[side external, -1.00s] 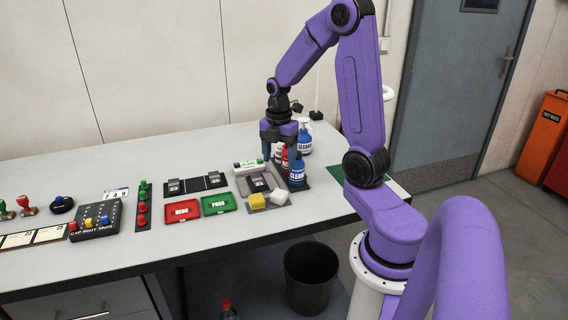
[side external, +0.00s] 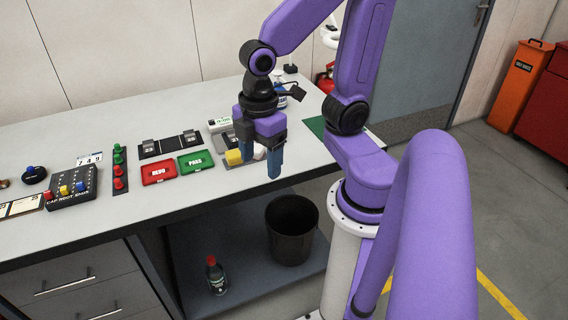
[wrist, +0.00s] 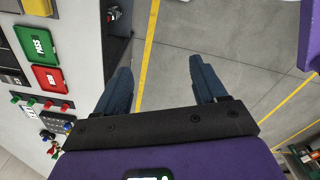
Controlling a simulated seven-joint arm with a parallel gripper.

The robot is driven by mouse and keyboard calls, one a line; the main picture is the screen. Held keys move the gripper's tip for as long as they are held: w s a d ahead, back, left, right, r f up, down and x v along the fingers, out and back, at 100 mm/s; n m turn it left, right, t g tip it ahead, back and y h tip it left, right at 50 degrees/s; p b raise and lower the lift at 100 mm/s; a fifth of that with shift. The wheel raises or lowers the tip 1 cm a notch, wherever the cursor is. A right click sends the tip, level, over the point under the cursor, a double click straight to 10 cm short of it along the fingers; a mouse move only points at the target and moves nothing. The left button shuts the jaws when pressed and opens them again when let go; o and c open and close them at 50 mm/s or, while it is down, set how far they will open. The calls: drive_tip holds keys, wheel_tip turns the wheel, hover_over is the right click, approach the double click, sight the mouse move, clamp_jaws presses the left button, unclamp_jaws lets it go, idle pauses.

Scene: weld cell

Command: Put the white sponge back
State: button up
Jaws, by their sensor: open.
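The white sponge (side external: 259,152) is at the front right of the table in the side view, partly hidden behind my gripper's fingers. The yellow sponge (side external: 234,157) lies just left of it. My gripper (side external: 262,165) points down in front of these sponges in the picture. In the wrist view my gripper (wrist: 160,66) has its fingers spread with only floor between them, so it is open and empty. The yellow sponge also shows at the top left edge of the wrist view (wrist: 38,6). I cannot make out the white sponge there.
Red (side external: 159,171) and green (side external: 196,161) trays lie left of the sponges. A cleaner bottle (side external: 281,100) stands partly hidden behind my gripper. A dark bin (side external: 291,230) and a bottle (side external: 216,277) stand below the table. The floor (wrist: 190,30) beyond the table edge is clear.

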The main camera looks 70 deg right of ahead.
drive_tip(key=shift+m, duration=0.5)
drive_tip(key=s, duration=0.2)
drive_tip(key=s+a, duration=0.1)
drive_tip(key=s, duration=0.2)
drive_tip(key=shift+s+a+r, duration=0.15)
drive_tip(key=shift+s+r, duration=0.1)
drive_tip(key=shift+s, duration=0.05)
